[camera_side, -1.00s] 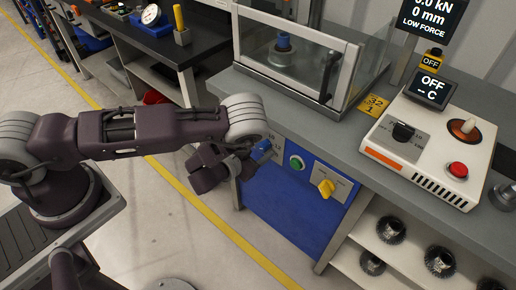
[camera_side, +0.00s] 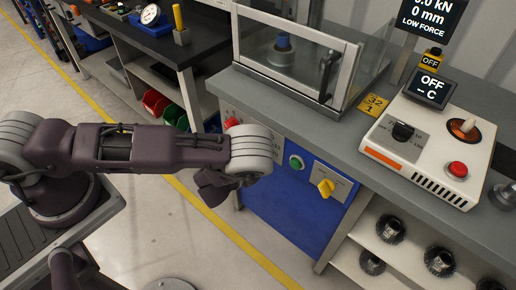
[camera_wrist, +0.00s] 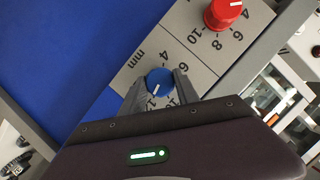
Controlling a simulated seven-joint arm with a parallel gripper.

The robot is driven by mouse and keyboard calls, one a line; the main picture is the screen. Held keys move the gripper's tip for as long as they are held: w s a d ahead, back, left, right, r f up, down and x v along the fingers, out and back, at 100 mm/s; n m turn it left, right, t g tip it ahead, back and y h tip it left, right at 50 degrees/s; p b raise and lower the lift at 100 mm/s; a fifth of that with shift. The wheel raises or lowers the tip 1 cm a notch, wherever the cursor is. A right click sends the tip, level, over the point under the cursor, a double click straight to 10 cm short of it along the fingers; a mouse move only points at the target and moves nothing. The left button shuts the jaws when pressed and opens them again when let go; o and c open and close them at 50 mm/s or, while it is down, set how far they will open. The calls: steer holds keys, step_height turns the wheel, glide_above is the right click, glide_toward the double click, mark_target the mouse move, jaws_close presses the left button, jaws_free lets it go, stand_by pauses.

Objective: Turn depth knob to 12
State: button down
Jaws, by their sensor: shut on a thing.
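In the wrist view a blue depth knob (camera_wrist: 158,77) sits on a pale scale plate marked "mm", with 4, 10 and 12 readable around it. My gripper (camera_wrist: 157,86) is shut on the knob, one finger on each side. The knob's short white pointer line faces down and left, towards the 12 side; the fingers and wrist cover part of the scale, so the exact reading is unclear. In the side view my wrist hides the blue knob and fingertips.
A red knob (camera_wrist: 224,12) with its own scale is close by; it also shows behind my wrist in the side view (camera_side: 232,123). A green button (camera_side: 296,162) and yellow switch (camera_side: 326,187) lie right along the blue panel. The bench top (camera_side: 300,107) juts above.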

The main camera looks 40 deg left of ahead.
steer(key=c, duration=0.9)
jaws_free()
steer(key=v, duration=0.7)
